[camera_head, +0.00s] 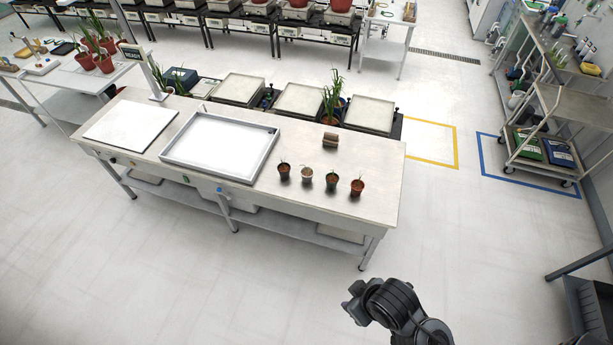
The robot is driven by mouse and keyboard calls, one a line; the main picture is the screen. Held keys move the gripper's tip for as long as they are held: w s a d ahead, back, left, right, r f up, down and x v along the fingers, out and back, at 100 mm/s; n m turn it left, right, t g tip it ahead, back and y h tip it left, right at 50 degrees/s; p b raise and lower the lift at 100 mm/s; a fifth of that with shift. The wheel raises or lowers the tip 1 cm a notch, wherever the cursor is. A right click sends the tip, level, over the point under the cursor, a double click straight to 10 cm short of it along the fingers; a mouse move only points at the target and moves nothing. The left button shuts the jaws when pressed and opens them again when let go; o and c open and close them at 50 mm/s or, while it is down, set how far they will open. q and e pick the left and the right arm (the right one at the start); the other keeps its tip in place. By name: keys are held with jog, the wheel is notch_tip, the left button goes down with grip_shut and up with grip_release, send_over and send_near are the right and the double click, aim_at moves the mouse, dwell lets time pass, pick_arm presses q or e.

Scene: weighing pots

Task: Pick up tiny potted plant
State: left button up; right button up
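Several tiny potted plants stand upright in a row near the right front of the steel table (240,192). From left to right they are a dark brown pot (284,171), a pale-rimmed pot (307,175), another dark pot (332,182) and a reddish-brown pot (357,188), each with a small green sprout. My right arm shows at the bottom, with its dark end (356,302) well in front of the table and apart from the pots. My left gripper is out of view.
A white-bottomed metal tray (270,150) and a white flat plate (130,127) lie left of the pots. Larger plants and trays stand behind the table. A cart (560,125) stands far right. The floor in front is clear.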

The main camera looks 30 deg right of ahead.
dwell(0.4)
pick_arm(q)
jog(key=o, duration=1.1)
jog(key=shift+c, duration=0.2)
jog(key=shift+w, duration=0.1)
